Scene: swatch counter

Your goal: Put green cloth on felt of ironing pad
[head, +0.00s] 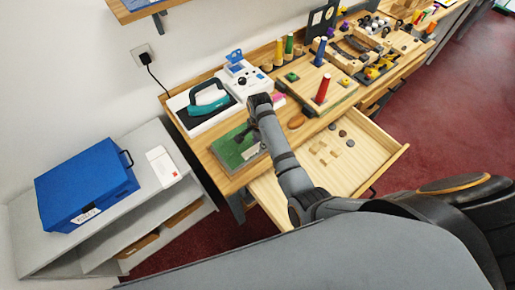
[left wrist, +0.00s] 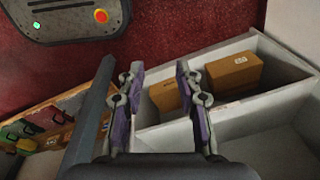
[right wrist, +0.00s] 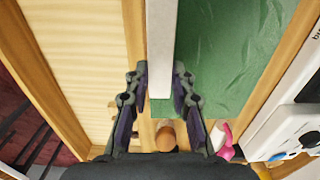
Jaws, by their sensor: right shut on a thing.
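The green cloth (right wrist: 225,50) lies wrinkled beside a wooden border in the right wrist view; it also shows at the front left of the table in the head view (head: 231,149). A pale strip (right wrist: 161,45) runs along its left side. My right gripper (right wrist: 160,75) is shut on this strip, at the cloth's edge; in the head view its arm hides part of it. The ironing pad's felt cannot be told apart from the green cloth. My left gripper (left wrist: 160,72) is open and empty, away from the table, above a grey shelf.
A teal iron (head: 208,101) stands on a white base behind the cloth. An open drawer (head: 372,150) juts out in front. A peg board with a red peg (head: 322,89) stands to the right. A blue case (head: 88,184) sits on the shelf (head: 40,232) at left.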

